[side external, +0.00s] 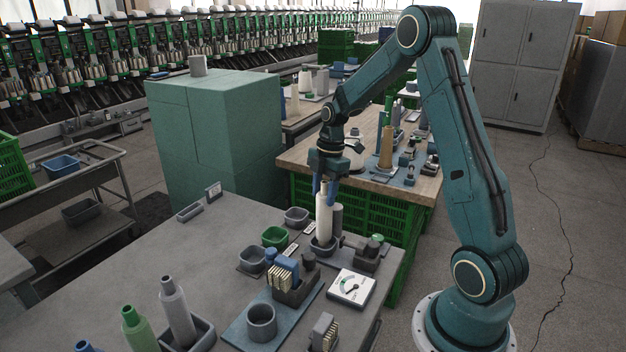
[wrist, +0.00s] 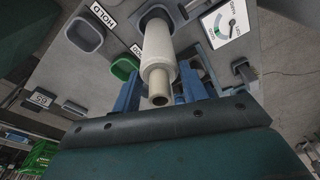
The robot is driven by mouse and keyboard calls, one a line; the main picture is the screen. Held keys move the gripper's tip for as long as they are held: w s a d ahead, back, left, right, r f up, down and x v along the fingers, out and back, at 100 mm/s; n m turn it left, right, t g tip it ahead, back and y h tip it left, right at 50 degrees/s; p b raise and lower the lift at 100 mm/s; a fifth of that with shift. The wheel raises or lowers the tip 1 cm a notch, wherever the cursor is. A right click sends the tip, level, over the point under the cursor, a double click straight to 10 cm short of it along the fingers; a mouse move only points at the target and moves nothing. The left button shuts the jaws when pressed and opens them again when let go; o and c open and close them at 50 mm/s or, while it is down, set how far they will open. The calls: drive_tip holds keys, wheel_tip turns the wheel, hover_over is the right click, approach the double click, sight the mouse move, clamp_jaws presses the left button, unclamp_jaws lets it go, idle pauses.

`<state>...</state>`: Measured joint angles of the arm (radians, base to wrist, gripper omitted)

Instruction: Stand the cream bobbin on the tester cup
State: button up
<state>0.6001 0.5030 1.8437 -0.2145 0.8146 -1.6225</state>
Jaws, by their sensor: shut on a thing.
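The cream bobbin (side external: 324,222) is upright, with its narrow neck up between the blue fingers of my gripper (side external: 325,188). My gripper is shut on it. Its lower end is at the dark tester cup (side external: 323,250) and appears within the rim; I cannot tell whether it rests on the bottom. In the wrist view the cream bobbin (wrist: 158,55) runs away from my gripper (wrist: 160,88) toward the cup (wrist: 152,14), whose far part shows behind it. The bobbin hides much of the cup's inside.
A grey cylinder (side external: 338,218) stands close behind the bobbin. A white dial gauge (side external: 351,287) lies front right of the cup. Green (side external: 275,237) and grey (side external: 297,217) cups stand to its left. Other bobbins (side external: 176,310) stand at the front left. The bench's back left is mostly clear.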

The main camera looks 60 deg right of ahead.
drive_tip(key=shift+f, duration=0.9)
idle(0.5)
drive_tip(key=o, duration=1)
wheel_tip(320, 180, up, 14)
drive_tip(key=d, duration=0.2)
drive_tip(key=shift+s+f, duration=0.15)
drive_tip(key=shift+s, duration=0.25)
drive_tip(key=shift+a, duration=0.15)
